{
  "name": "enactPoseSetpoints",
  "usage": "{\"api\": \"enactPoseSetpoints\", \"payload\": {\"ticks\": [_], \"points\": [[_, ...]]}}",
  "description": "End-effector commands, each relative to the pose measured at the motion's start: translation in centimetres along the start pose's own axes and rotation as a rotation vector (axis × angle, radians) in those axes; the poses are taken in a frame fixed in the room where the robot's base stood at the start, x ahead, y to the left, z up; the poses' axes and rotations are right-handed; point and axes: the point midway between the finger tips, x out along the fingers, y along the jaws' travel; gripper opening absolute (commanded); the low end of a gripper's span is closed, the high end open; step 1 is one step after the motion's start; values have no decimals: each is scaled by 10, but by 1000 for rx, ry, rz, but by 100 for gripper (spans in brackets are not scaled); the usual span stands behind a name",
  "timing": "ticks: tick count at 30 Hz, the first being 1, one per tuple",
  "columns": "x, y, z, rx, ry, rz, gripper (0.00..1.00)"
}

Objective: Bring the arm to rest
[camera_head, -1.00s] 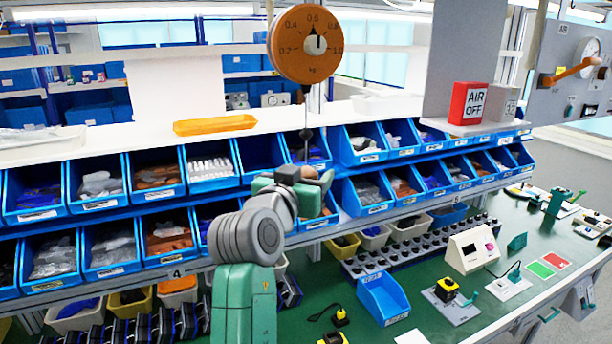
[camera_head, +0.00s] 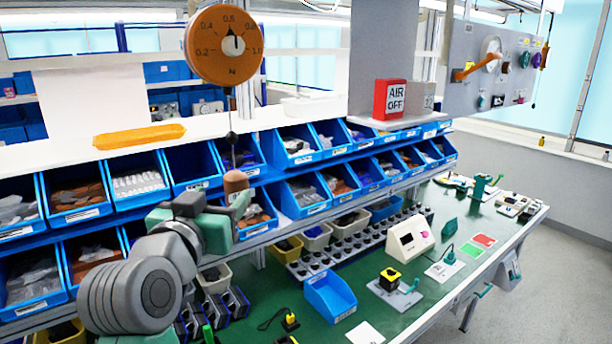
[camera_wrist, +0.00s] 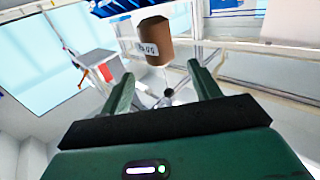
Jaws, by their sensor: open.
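My gripper (camera_head: 228,207) is in the left-middle of the head view, in front of the blue bins. In the wrist view its two green fingers (camera_wrist: 162,88) stand apart with an open gap. A brown cylindrical weight (camera_head: 236,182) hangs on a cord below the round orange dial scale (camera_head: 224,45). In the wrist view the labelled brown weight (camera_wrist: 154,42) appears beyond the fingertips, with nothing held between the fingers. Whether a finger touches the weight is unclear in the head view.
Blue bins (camera_head: 140,188) stand in two rows behind the arm. A green workbench (camera_head: 375,322) carries a white box device (camera_head: 409,239) and a blue bin (camera_head: 330,297). A grey panel (camera_head: 466,95) with an orange lever (camera_head: 478,68) stands at the right. Grey floor (camera_head: 560,260) is open there.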

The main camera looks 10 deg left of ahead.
Motion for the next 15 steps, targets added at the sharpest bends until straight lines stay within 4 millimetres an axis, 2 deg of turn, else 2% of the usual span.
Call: {"api": "enactPoseSetpoints", "payload": {"ticks": [2,5,6,8,9,12,15], "points": [[-4,15,-3,8,22,1,62],[-29,66,-15,31,113,0,62],[-45,91,-23,38,165,1,62],[-72,125,-34,40,243,3,62],[-92,144,-42,40,294,7,62],[-144,186,-59,26,416,21,62],[-199,216,-73,1,528,41,62]]}}
